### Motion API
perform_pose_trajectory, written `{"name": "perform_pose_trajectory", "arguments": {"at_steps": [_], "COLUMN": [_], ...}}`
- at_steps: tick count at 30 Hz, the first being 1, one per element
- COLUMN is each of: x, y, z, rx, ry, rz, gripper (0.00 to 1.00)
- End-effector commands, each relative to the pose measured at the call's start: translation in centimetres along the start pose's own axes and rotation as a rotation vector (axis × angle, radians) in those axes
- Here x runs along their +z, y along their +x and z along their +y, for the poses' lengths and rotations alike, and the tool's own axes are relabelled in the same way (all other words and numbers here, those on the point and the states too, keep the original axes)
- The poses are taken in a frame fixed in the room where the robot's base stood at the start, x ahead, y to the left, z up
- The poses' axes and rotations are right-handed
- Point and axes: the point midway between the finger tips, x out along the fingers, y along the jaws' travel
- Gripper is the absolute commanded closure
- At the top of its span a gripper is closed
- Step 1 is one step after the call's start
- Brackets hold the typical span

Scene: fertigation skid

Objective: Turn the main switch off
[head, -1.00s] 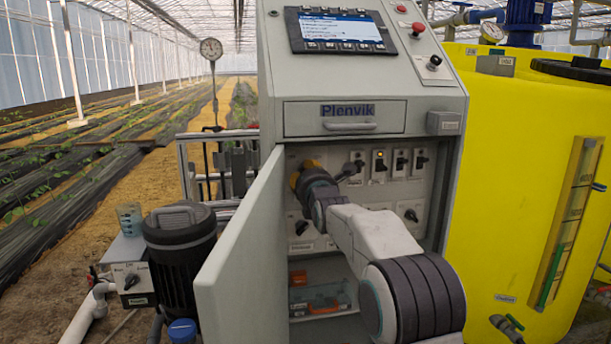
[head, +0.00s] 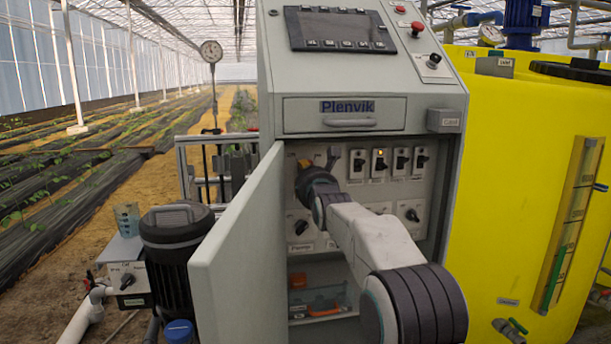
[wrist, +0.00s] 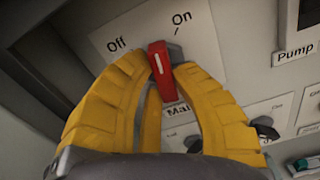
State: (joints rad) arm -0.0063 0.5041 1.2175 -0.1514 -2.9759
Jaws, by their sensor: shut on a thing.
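The main switch (wrist: 164,72) is a red handle with a white line, on a pale plate (wrist: 112,60) marked Off at left and On at right. In the tilted wrist view the handle points up, slightly left, between the two words; I cannot tell exactly which position it is in. Its "Mai…" label is partly covered. My gripper (wrist: 163,75) has its yellow fingers closed on both sides of the handle. In the head view my gripper (head: 308,172) reaches into the open cabinet (head: 372,118) and hides the main switch.
The open cabinet door (head: 238,250) stands just left of my arm. More switches (head: 402,160) and a lit amber lamp (head: 380,153) are to the right. A shelf below holds a bin (head: 315,300). A motor (head: 178,255) stands at left, a yellow tank (head: 510,190) at right.

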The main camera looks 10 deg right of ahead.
Motion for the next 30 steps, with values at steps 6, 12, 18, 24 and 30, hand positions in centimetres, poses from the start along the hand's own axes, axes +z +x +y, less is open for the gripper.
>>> {"name": "perform_pose_trajectory", "arguments": {"at_steps": [6,12,18,24,30], "x": [-0.23,-0.24,-0.25,-0.17,-0.10], "y": [0.04,0.05,0.05,0.03,0.02], "z": [-0.18,-0.19,-0.19,-0.14,-0.07], "rx": [-0.003,-0.003,-0.003,-0.002,-0.001], "ry": [-0.032,-0.035,-0.035,-0.034,-0.034], "rz": [0.004,0.005,0.005,0.003,0.001], "gripper": [1.00,1.00,0.75,0.57,0.50]}}
